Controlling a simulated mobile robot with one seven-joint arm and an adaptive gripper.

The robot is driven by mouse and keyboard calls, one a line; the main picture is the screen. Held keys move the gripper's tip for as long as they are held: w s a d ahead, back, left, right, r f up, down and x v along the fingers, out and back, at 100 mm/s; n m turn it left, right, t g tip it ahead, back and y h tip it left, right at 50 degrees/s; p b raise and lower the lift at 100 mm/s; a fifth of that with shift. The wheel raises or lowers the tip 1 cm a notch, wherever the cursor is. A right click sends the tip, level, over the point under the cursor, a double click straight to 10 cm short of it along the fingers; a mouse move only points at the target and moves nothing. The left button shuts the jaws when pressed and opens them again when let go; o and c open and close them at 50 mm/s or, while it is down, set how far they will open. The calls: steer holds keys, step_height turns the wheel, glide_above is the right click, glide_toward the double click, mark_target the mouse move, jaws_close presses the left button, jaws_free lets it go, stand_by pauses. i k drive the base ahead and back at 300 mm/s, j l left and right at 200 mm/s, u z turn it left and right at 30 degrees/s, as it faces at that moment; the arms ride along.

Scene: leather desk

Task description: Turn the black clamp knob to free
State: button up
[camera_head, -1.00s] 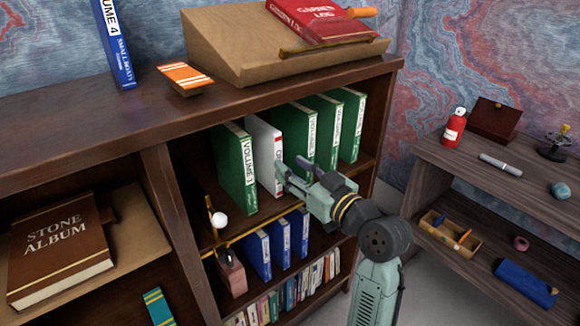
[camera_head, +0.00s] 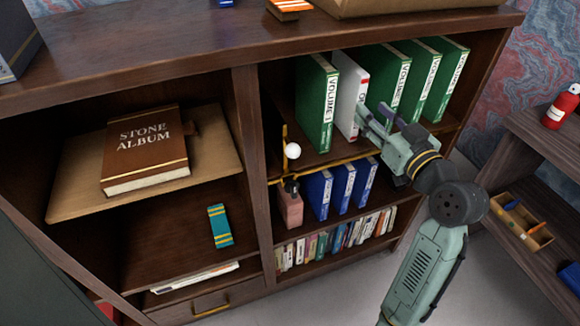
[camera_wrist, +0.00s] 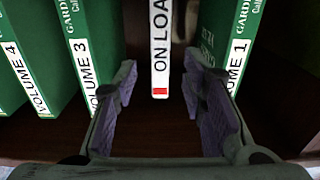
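A small black part (camera_head: 291,186), which may be the clamp knob, sits on top of a pinkish block (camera_head: 290,210) on the middle shelf, below a white ball (camera_head: 292,151) and beside a brass rail (camera_head: 340,162). It is too small to tell how it is turned. My gripper (camera_head: 366,122) is up and to the right of it, in front of the white ON LOAN volume (camera_head: 350,95). In the wrist view my gripper (camera_wrist: 160,72) is open, its purple-padded fingers on either side of the white spine (camera_wrist: 161,50). No knob shows there.
Green volumes (camera_head: 317,100) flank the white one. Blue books (camera_head: 343,185) stand below the rail, with a row of small books (camera_head: 335,235) underneath. A shelf divider (camera_head: 252,160) stands left of the block. A brown album (camera_head: 145,150) lies on the left shelf.

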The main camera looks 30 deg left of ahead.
mark_target(291, 187)
steer(key=k+l+u, duration=0.2)
steer(key=l, duration=0.2)
steer(key=k+l+u, duration=0.2)
steer(key=l, duration=0.15)
steer(key=k+l+u, duration=0.2)
steer(key=l, duration=0.1)
